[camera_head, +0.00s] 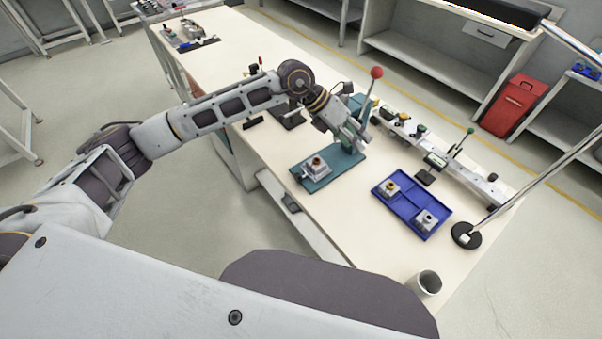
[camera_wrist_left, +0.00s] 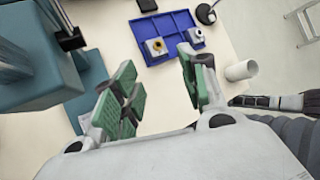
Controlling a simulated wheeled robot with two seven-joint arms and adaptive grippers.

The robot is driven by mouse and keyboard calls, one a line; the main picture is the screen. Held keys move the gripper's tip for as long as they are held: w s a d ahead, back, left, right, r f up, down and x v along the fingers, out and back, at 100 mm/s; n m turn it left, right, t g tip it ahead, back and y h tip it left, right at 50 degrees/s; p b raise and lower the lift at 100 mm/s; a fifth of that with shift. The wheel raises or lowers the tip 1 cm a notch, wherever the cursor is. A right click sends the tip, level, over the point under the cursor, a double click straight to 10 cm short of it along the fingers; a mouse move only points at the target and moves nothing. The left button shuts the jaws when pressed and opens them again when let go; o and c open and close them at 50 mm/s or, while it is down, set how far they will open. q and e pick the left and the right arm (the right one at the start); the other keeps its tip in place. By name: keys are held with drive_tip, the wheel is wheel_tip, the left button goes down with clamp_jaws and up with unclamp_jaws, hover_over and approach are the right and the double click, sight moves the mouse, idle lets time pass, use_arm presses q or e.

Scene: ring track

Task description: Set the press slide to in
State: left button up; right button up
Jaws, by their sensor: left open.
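The teal press (camera_head: 354,103) stands on the bench, with a lever topped by a red knob (camera_head: 376,72). Its teal base plate (camera_head: 345,165) reaches forward. A light grey slide block (camera_head: 313,169) carrying a part with a brown-orange top sits at the plate's near left end, clear of the press head. My left gripper (camera_head: 356,138) is open and empty, above the far part of the plate, in front of the press, partly hiding it. In the left wrist view my green-padded fingers (camera_wrist_left: 160,92) are apart with bare bench between them; the press is at left and the slide is not seen.
A blue tray (camera_head: 408,208) with two grey parts lies to the right. A white cup (camera_head: 425,284) and a black round lamp base (camera_head: 466,236) stand near the bench's right end. A rail with small fixtures (camera_head: 455,172) runs along the back.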

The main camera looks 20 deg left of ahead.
use_arm(q)
drive_tip(key=w+a+f+y, duration=0.1)
drive_tip(key=a+f+y, duration=0.35)
drive_tip(key=a, duration=0.25)
drive_tip(key=g+y, duration=0.1)
drive_tip(key=y, duration=0.3)
hover_over(298, 174)
drive_tip(key=f, duration=0.2)
drive_tip(key=shift+r, duration=0.15)
use_arm(e)
drive_tip(key=shift+w+d, duration=0.2)
drive_tip(key=shift+w, duration=0.25)
use_arm(q)
wheel_tip(298, 174, down, 13)
drive_tip(key=shift+d+r+p, duration=0.1)
drive_tip(key=shift+r+p, duration=0.1)
drive_tip(key=shift+p, duration=0.55)
drive_tip(key=shift+f, duration=0.6)
use_arm(e)
drive_tip(key=shift+s+a+r, duration=0.2)
drive_tip(key=shift+a+r, duration=0.25)
drive_tip(key=shift+r, duration=0.35)
drive_tip(key=shift+d, duration=0.15)
